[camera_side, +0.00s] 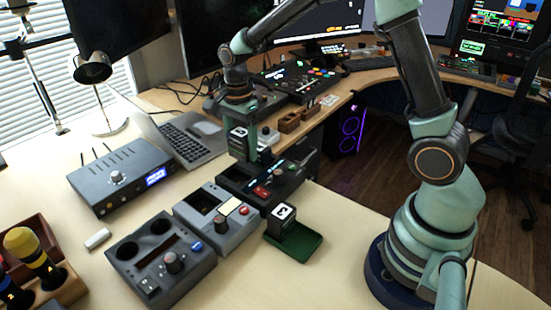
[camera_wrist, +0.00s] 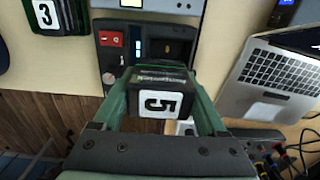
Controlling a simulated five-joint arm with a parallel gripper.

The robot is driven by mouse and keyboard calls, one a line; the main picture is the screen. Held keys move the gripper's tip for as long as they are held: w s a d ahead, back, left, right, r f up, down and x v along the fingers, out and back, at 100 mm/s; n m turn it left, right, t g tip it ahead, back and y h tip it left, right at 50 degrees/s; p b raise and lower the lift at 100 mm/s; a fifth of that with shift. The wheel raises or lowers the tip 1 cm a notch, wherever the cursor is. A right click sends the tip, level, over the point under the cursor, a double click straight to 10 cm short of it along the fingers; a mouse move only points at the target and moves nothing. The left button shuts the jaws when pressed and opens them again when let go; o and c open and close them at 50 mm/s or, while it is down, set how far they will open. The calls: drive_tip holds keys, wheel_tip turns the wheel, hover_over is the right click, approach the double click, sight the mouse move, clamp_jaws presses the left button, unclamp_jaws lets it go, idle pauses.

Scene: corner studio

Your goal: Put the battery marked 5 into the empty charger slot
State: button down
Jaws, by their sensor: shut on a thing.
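My gripper (camera_side: 240,148) is shut on the battery marked 5 (camera_wrist: 160,100), a dark block with a white number label, seen between the green fingers (camera_wrist: 160,108) in the wrist view. In the side view it is held above the far end of the dark charger (camera_side: 233,176). In the wrist view the charger (camera_wrist: 112,62) shows a red part, a blue light strip and a dark opening, partly covered by the battery. I cannot tell whether battery and charger touch. A battery marked 3 (camera_side: 281,217) stands at the green tray (camera_side: 307,246); it also shows in the wrist view (camera_wrist: 46,14).
A grey device (camera_side: 235,235) and a dark box with round holes (camera_side: 190,275) stand nearer the front. A laptop (camera_side: 190,140) and a blue-display unit (camera_side: 118,178) lie to the left. Small wooden blocks (camera_side: 289,122) are behind.

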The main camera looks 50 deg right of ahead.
drive_tip(key=shift+w+a+f, duration=0.4)
drive_tip(key=shift+w+f, duration=0.2)
drive_tip(key=shift+f, duration=0.15)
drive_tip(key=shift+w+f, duration=0.1)
drive_tip(key=shift+f, duration=3)
drive_tip(key=shift+s, duration=0.2)
drive_tip(key=shift+a+r, duration=0.1)
drive_tip(key=shift+r, duration=0.6)
drive_tip(key=shift+w+r, duration=0.2)
drive_tip(key=shift+f, duration=0.85)
drive_tip(key=shift+r, duration=0.9)
